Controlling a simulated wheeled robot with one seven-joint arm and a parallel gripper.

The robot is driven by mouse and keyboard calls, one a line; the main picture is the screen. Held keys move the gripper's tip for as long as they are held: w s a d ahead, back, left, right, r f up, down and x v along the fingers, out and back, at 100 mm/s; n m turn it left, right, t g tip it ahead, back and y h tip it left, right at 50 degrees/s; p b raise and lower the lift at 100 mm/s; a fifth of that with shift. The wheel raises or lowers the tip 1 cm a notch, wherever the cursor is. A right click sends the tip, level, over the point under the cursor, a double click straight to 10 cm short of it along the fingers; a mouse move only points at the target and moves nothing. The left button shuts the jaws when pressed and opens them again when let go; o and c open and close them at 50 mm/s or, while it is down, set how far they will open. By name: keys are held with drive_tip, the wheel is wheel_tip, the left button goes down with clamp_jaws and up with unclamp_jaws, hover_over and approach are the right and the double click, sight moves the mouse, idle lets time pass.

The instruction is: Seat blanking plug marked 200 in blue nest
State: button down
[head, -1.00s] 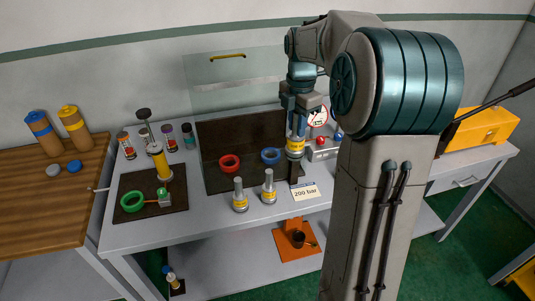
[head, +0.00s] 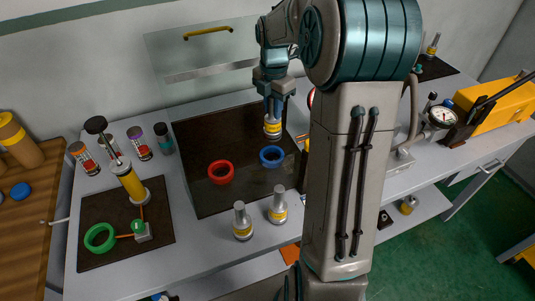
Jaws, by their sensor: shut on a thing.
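My gripper (head: 274,108) is shut on a blanking plug (head: 272,129) with a yellow band. It holds the plug upright just above and behind the blue nest (head: 271,156), apart from it as far as I can tell. The marking on the held plug is too small to read. The blue nest is a ring on the dark mat (head: 225,197), and its opening looks empty. Two similar grey plugs with yellow bands stand on the table in front: one plug (head: 242,222) left, another plug (head: 278,205) right. Their markings are not readable.
A red ring nest (head: 221,172) sits left of the blue one. A green ring (head: 99,238) and a yellow hand pump (head: 130,182) are on a mat at left. Several small jars stand behind. My arm column hides the table to the right.

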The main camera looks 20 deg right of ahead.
sight(272, 134)
wheel_tip(272, 134, down, 10)
drive_tip(key=shift+f+p, duration=0.15)
drive_tip(key=shift+p, duration=0.45)
drive_tip(key=shift+f, duration=0.15)
drive_tip(key=c, duration=1.2)
unclamp_jaws()
